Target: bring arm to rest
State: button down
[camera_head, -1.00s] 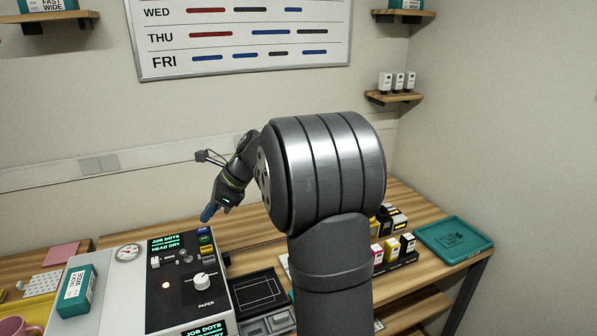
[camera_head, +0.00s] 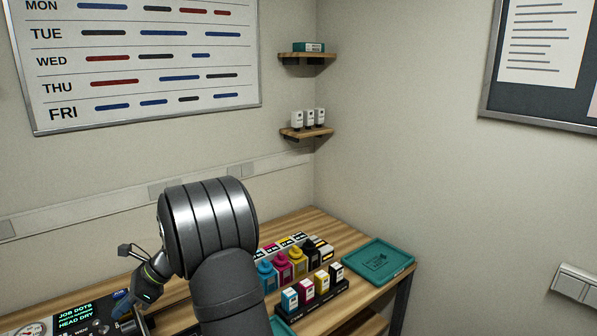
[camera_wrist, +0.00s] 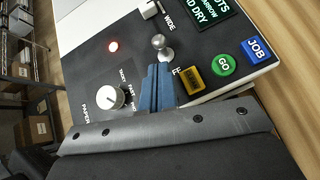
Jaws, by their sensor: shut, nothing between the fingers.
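My gripper (camera_head: 122,306) is at the lower left of the head view, beside the press's control panel (camera_head: 72,318), with its blue fingertips low. In the wrist view the blue fingers (camera_wrist: 157,82) are pressed together with nothing between them. They point at the panel face, near a silver toggle lever (camera_wrist: 162,46) and a yellow button (camera_wrist: 194,84). I cannot tell whether the fingertips touch the panel. My grey arm rises in front of the bench in the head view and hides part of it.
A green GO button (camera_wrist: 222,65), a blue JOB button (camera_wrist: 257,50) and a white PAPER knob (camera_wrist: 111,96) are close to the fingers. Ink bottles (camera_head: 298,262) and small boxes (camera_head: 322,281) stand right of my arm. A teal tray (camera_head: 378,262) lies at the bench's right end.

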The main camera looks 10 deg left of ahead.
jog(key=shift+w+d+f+m+g+y, duration=0.15)
jog(key=shift+w+d+f+g+y, duration=0.15)
jog(key=shift+f+y, duration=0.2)
jog(key=shift+w+d+f+m+g+y, duration=0.1)
jog(key=shift+w+f+m+g+y, duration=0.1)
jog(key=shift+w+f+y, duration=0.25)
jog(key=v, duration=0.6)
jog(key=shift+d+r, duration=0.25)
jog(key=shift+r, duration=0.1)
